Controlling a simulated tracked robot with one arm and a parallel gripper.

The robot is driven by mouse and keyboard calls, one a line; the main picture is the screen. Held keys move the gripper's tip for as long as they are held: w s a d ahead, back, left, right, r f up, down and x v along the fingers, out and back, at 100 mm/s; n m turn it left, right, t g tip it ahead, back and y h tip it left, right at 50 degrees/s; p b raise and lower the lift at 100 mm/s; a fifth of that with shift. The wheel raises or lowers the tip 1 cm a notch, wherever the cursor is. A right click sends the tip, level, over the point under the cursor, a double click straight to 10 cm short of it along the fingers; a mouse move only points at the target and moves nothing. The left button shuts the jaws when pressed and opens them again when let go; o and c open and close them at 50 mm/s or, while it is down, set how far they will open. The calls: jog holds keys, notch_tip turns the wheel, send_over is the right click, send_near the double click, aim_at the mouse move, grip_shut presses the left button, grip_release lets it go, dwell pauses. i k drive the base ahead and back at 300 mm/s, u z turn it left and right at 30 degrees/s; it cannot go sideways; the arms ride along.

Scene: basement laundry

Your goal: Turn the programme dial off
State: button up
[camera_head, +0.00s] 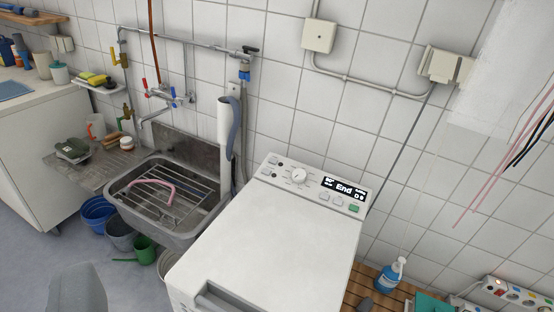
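The programme dial (299,176) is a round white knob on the sloped control panel (318,184) at the back of a white top-loading washing machine (275,245). Small marks ring the dial, but its pointer is too small to read. The black display (344,189) to its right is lit and reads "End". Small buttons sit on both sides of the dial, and one at the right, below the display, is green (353,208). Nothing touches the dial. I cannot make out my gripper in this view.
A steel sink (196,237) with a rack and pink hose stands left of the machine. Buckets (98,212) stand below it. A blue spray bottle (391,274) stands on wooden slats at right. An unclear smooth grey shape (77,290) fills the bottom left. The machine's top is clear.

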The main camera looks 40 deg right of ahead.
aim_at(299, 175)
jog(key=z, duration=0.4)
jog(key=i, duration=0.9)
jog(key=z, duration=0.75)
